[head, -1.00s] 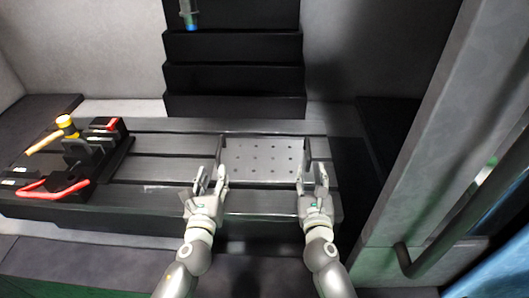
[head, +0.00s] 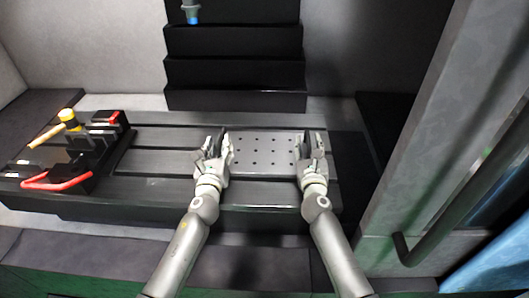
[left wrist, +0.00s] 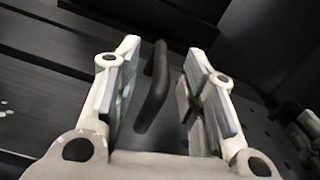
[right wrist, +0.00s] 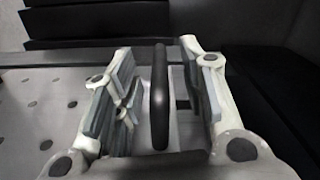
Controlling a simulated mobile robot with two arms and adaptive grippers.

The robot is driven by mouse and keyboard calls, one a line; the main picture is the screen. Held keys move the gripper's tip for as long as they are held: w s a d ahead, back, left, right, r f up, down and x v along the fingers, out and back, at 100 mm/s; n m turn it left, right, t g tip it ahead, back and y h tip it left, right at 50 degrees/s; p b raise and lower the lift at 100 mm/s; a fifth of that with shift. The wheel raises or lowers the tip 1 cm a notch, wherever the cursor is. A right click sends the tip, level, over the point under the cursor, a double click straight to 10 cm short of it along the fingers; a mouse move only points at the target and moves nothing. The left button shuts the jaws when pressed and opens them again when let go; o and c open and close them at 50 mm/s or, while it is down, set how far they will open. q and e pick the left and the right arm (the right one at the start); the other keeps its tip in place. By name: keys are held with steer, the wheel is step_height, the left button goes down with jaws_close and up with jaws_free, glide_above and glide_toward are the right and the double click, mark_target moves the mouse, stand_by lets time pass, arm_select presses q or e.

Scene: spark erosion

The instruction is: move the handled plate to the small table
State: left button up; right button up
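The handled plate (head: 262,152) is a grey plate with a grid of holes, lying on the slotted dark bed. My left gripper (head: 216,142) is at the plate's left side and my right gripper (head: 309,143) at its right side. In the left wrist view the black left handle (left wrist: 155,85) stands between the open fingers of the left gripper (left wrist: 160,85), with gaps on both sides. In the right wrist view the black right handle (right wrist: 160,100) stands between the open fingers of the right gripper (right wrist: 165,90), apart from both. The small table is not identifiable in view.
A dark stepped column (head: 235,75) rises behind the plate, with a blue-tipped tool (head: 192,14) above. A grey door frame with a bar handle (head: 405,250) stands at right.

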arm_select(q)
steer(key=shift+w, duration=0.35)
arm_select(e)
steer(key=shift+w, duration=0.35)
arm_select(q)
jaws_close()
arm_select(e)
jaws_close()
arm_select(q)
steer(key=shift+d, duration=0.15)
arm_select(e)
steer(key=shift+a, duration=0.15)
